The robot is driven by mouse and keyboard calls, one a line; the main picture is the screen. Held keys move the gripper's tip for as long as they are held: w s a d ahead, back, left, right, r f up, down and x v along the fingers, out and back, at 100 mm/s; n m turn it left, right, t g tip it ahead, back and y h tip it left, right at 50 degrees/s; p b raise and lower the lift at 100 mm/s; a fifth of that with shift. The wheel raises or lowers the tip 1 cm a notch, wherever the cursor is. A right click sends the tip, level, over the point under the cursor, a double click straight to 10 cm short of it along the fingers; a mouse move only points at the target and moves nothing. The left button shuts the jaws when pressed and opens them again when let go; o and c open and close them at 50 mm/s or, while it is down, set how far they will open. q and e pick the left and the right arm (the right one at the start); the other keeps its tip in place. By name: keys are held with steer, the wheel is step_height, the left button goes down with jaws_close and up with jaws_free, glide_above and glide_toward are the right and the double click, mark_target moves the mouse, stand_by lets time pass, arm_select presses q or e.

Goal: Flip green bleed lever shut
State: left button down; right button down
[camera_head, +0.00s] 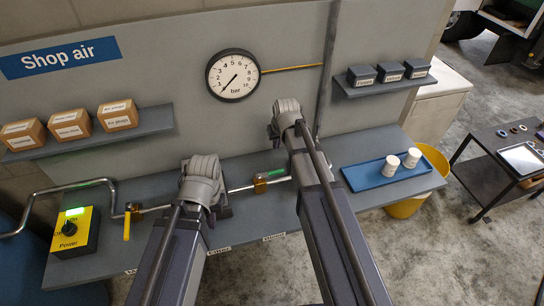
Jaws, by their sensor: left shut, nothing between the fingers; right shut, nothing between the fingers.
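The green bleed lever (278,172) is a short green handle on a small brass valve (260,184) in the thin pipe above the bench. It points right from the valve, roughly along the pipe. My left gripper (222,207) is shut and empty, left of the brass valve and apart from the lever; my own wrist hides much of it. My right gripper (273,132) is shut and empty, above the lever in the picture and in front of the back panel. My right forearm passes close to the lever's right end and hides the pipe beyond.
A yellow lever (127,224) hangs down from another valve at left, near a yellow power box (75,231). A pressure gauge (233,76) is on the panel. A blue tray (358,176) with two white cylinders (401,162) lies at right. Shelves with boxes flank the panel.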

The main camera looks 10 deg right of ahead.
mark_target(271, 173)
steer(key=shift+s+d, duration=0.1)
step_height(271, 173, down, 10)
steer(key=b, duration=1)
steer(key=shift+s, duration=0.25)
steer(key=shift+f, duration=0.1)
